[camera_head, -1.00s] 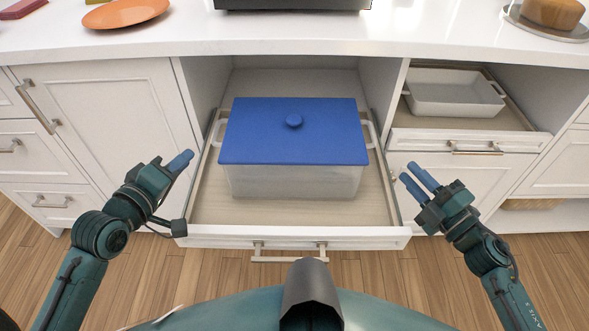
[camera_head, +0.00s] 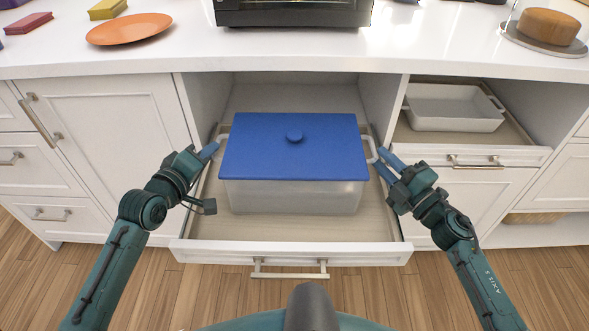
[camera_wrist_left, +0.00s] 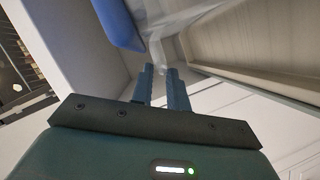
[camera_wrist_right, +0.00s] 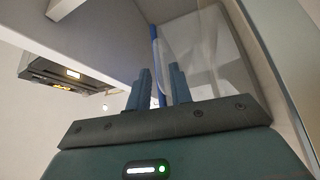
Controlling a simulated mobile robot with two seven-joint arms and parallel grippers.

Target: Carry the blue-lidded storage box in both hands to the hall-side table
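The storage box (camera_head: 292,196) has clear, see-through walls, a blue lid (camera_head: 260,152) with a round knob, and a pale handle at each end. It sits upright in a pulled-out drawer (camera_head: 290,228). My left gripper (camera_head: 213,149) is at the left handle (camera_head: 223,138), its fingers slightly apart. In the left wrist view its fingertips (camera_wrist_left: 160,70) point at the box's end. My right gripper (camera_head: 380,160) is at the right handle (camera_head: 372,148), with two separated fingers. In the right wrist view the lid's edge shows behind the fingertips (camera_wrist_right: 160,72). Contact with the handles is unclear.
Cabinet walls flank the drawer and a white counter (camera_head: 440,50) overhangs behind. A white dish (camera_head: 452,108) sits in a second open drawer at the right. An oven (camera_head: 292,12), orange plate (camera_head: 128,29) and covered cake (camera_head: 548,27) stand on the counter. The hall-side table is not seen.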

